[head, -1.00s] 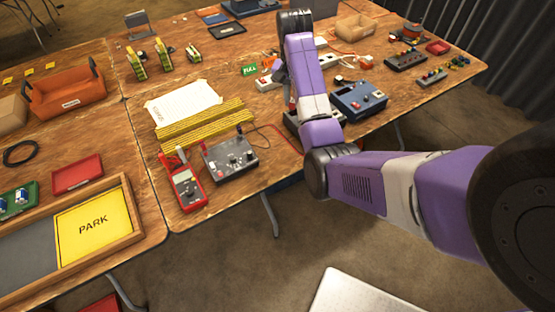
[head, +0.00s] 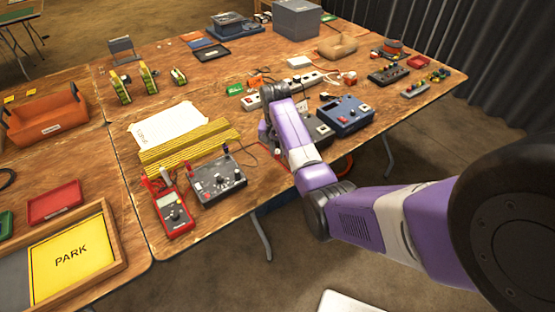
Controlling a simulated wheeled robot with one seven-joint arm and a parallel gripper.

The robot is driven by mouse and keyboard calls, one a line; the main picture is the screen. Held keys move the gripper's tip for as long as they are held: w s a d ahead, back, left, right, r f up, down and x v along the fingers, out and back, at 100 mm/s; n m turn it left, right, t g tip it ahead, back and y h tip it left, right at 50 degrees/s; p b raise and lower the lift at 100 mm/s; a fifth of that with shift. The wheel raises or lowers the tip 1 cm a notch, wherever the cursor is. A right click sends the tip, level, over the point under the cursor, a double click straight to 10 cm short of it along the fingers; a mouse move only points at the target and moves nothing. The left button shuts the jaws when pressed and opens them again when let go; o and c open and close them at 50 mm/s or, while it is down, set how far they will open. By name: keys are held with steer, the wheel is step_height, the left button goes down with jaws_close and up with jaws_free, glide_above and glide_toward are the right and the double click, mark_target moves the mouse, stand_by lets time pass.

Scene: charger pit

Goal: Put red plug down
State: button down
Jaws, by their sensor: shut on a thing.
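My gripper (head: 267,137) is low over the front part of the wooden table, just right of the grey meter box. My purple wrist covers most of it. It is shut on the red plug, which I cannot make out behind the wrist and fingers. A thin red cable (head: 274,151) lies on the table by the gripper. I cannot tell whether the plug touches the table.
A grey meter box (head: 217,180) and a red multimeter (head: 174,212) stand left of my gripper. A blue box (head: 346,113) stands to the right. A white power strip (head: 310,83) lies behind. Yellow-black strips (head: 190,145) lie to the left.

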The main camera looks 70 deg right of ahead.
mark_target(278, 159)
steer(key=shift+f, duration=2.15)
steer(key=shift+f, duration=0.15)
steer(key=c, duration=1.3)
jaws_free()
step_height(278, 159, up, 12)
steer(key=a, duration=0.1)
steer(key=shift+s+a, duration=0.15)
steer(key=shift+a, duration=0.05)
